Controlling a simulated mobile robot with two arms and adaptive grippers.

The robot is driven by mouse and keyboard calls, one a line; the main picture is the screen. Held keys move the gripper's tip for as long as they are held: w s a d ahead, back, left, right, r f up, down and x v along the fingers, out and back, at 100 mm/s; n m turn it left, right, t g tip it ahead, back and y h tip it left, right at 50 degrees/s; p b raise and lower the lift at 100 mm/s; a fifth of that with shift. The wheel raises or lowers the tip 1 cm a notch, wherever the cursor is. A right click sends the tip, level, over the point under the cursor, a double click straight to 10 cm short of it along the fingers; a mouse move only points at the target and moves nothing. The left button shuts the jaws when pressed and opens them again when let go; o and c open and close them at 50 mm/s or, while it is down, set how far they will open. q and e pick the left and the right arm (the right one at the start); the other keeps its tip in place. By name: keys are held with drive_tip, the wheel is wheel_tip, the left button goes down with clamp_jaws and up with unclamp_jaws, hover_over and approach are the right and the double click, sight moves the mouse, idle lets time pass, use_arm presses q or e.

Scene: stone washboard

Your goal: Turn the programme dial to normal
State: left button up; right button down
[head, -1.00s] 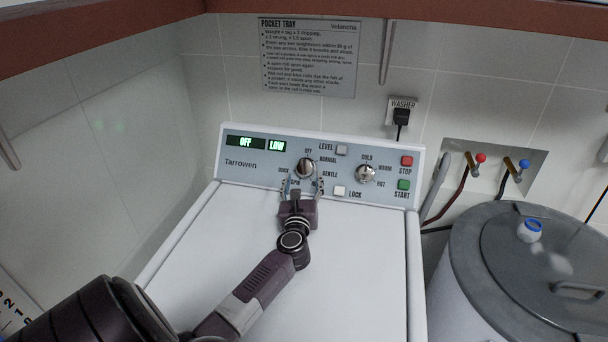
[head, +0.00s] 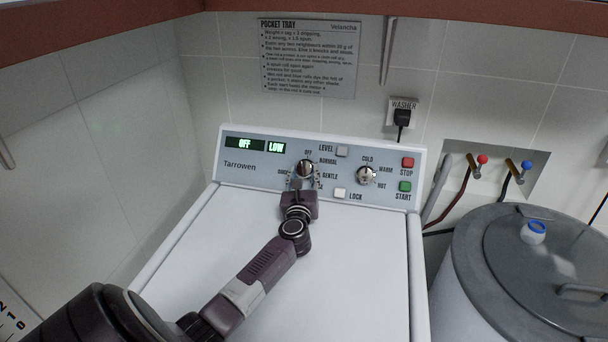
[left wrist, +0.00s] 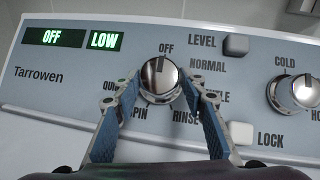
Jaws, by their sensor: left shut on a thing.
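The programme dial (head: 305,167) is a silver knob on the washer's blue-grey panel, ringed by OFF, NORMAL, GENTLE, RINSE, SPIN and a partly hidden label. In the left wrist view the dial (left wrist: 160,78) has its dark mark pointing up at OFF. The display (left wrist: 68,38) reads OFF and LOW. My left gripper (head: 304,178) reaches up the panel from below. In the left wrist view my left gripper (left wrist: 160,88) has one blue-padded finger on each side of the dial, shut on it. The fingers partly cover the lower labels. My right gripper is not in view.
The temperature knob (head: 366,175) sits right of the dial. The LEVEL button (head: 342,151), LOCK button (head: 340,193), red STOP (head: 407,163) and green START (head: 404,186) are on the same panel. A lidded grey drum (head: 480,240) stands at the right. The washer top (head: 360,260) is clear.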

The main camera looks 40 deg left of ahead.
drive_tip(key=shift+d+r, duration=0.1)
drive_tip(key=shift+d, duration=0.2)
use_arm(q)
drive_tip(key=shift+m, duration=0.4)
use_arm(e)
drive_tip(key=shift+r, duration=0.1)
use_arm(q)
drive_tip(key=shift+s+a+m+t+h, duration=0.1)
drive_tip(key=shift+m+t+h, duration=0.2)
drive_tip(key=m+h, duration=0.1)
drive_tip(key=m, duration=0.1)
drive_tip(key=m+t+h+p, duration=0.1)
drive_tip(key=m+h, duration=0.1)
drive_tip(key=m, duration=0.1)
drive_tip(key=shift+s+a+m+t+p, duration=0.1)
drive_tip(key=shift+a+m+t+p, duration=0.2)
drive_tip(key=shift+t+p, duration=0.1)
drive_tip(key=m+h, duration=0.3)
drive_tip(key=m, duration=0.1)
drive_tip(key=shift+a+f, duration=0.1)
drive_tip(key=shift+s+m+h, duration=0.1)
drive_tip(key=shift+m+h, duration=0.8)
drive_tip(key=shift+m, duration=0.3)
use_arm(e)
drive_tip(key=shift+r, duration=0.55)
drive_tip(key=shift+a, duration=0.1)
